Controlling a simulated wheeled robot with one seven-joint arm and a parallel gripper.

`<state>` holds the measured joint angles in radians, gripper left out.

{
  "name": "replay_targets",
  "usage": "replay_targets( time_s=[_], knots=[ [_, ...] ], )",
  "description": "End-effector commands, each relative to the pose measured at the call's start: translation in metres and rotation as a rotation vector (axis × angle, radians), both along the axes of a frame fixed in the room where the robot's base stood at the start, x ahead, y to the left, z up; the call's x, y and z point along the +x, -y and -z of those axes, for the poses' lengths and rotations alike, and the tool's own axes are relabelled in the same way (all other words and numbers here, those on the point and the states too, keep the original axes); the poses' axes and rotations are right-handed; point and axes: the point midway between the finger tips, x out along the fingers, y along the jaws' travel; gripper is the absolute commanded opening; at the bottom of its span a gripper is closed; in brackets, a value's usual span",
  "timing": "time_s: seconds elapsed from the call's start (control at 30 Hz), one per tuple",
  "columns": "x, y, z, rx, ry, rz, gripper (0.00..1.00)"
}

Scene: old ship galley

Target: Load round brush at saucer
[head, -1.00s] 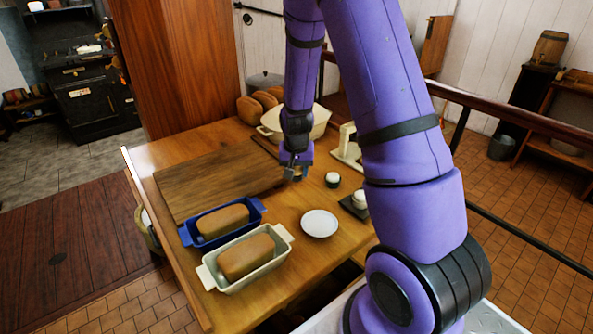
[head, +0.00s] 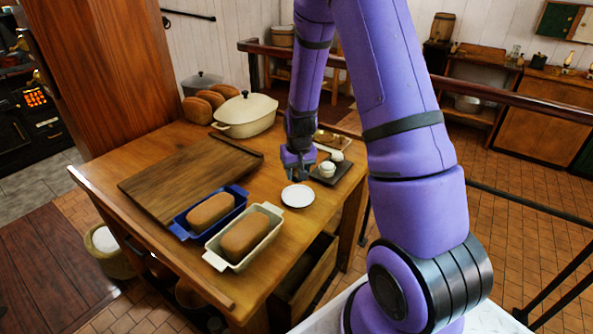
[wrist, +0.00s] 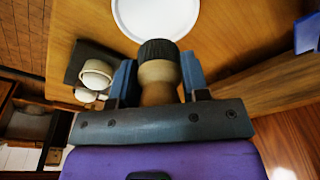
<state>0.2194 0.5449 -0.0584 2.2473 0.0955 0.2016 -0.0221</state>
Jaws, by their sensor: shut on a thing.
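The saucer (head: 298,196) is a plain white round plate lying flat on the wooden table, right of the loaf pans. My gripper (head: 297,172) points down just behind it in the head view. In the wrist view my gripper (wrist: 158,82) is shut on the round brush (wrist: 158,70), with one finger on each side of it. The brush has a tan wooden body and a dark, ribbed round end. That dark end overlaps the edge of the saucer (wrist: 155,14) in the wrist view; I cannot tell whether they touch. In the head view the brush is mostly hidden by my gripper.
A dark tray (head: 343,181) with small white pots (head: 328,169) stands close right of my gripper. A blue loaf pan (head: 181,229) and a cream loaf pan (head: 217,262), both with loaves, stand left. Behind are a cutting board (head: 180,172) and a cream casserole (head: 246,112).

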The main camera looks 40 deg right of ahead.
Motion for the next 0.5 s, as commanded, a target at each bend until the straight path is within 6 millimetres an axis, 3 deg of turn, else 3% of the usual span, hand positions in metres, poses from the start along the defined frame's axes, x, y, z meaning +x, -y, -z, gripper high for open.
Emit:
replay_targets(
  time_s=[0.5],
  knots=[
    [0.0,0.0,0.04,0.001,-0.002,-0.004,0.23]
  ],
)
